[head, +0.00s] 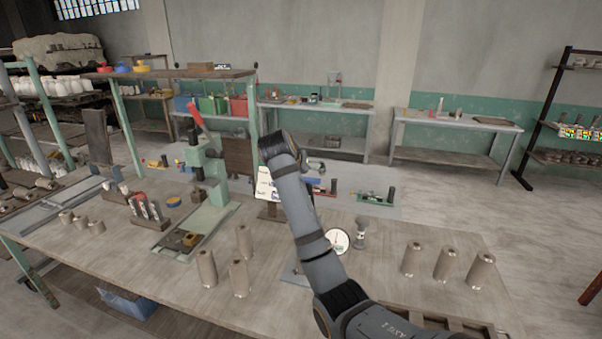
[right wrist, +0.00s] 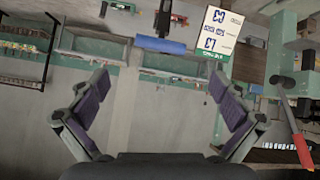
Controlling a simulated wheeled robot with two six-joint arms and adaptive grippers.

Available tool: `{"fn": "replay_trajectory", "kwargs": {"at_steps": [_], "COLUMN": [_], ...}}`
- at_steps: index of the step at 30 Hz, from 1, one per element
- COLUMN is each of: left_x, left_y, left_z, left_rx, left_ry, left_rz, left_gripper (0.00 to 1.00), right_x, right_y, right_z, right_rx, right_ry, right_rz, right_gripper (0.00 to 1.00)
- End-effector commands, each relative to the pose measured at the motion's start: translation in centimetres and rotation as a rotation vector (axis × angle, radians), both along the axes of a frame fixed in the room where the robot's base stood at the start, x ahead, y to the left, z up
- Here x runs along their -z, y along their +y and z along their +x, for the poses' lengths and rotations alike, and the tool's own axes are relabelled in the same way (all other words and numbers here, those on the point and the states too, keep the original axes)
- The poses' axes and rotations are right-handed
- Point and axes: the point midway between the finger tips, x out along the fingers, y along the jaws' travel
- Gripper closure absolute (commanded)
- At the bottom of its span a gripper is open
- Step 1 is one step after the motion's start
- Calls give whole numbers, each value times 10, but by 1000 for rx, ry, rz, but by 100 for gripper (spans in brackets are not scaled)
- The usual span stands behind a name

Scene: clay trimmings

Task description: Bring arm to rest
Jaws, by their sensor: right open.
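My right arm (head: 300,215) rises from the lower right of the head view over the workbench, its upper end bent near the bench's far side. My right gripper shows in the right wrist view (right wrist: 158,85). Its two purple-padded fingers are spread wide, with nothing between them. In the head view I cannot make this gripper out. My left arm and left gripper are not in view.
The workbench (head: 110,255) holds a green press with a red lever (head: 196,118). Clay cylinders stand left (head: 239,278) and right (head: 446,264) of my arm. A round dial (head: 338,241) is close beside it. A white sign (right wrist: 217,30) shows in the right wrist view.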

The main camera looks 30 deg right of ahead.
Motion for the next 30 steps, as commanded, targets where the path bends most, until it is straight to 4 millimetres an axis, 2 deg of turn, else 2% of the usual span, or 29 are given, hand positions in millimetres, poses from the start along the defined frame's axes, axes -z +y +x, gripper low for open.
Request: {"fn": "replay_trajectory", "kwargs": {"at_steps": [16, 19, 20, 23, 24, 26, 27, 30], "left_x": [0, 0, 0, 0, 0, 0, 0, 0], "left_y": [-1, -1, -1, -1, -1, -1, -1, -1], "left_z": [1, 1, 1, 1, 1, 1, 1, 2], "left_rx": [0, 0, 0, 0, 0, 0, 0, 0], "left_ry": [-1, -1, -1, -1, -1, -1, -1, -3], "left_rz": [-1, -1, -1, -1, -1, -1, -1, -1], "left_gripper": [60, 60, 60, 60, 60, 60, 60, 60], "right_x": [-2, 14, 26, 86, 115, 159, 185, 236], "right_y": [2, 5, 7, 21, 29, 43, 52, 74], "right_z": [-2, -5, -8, -29, -44, -71, -91, -143], "right_rx": [0, -17, -32, -113, -158, -232, -282, -391], "right_ry": [0, 19, 34, 105, 143, 199, 235, 313], "right_rz": [0, 1, 1, 8, 14, 27, 38, 69], "right_gripper": [0, 0, 0, 0, 0, 0, 0, 0]}}
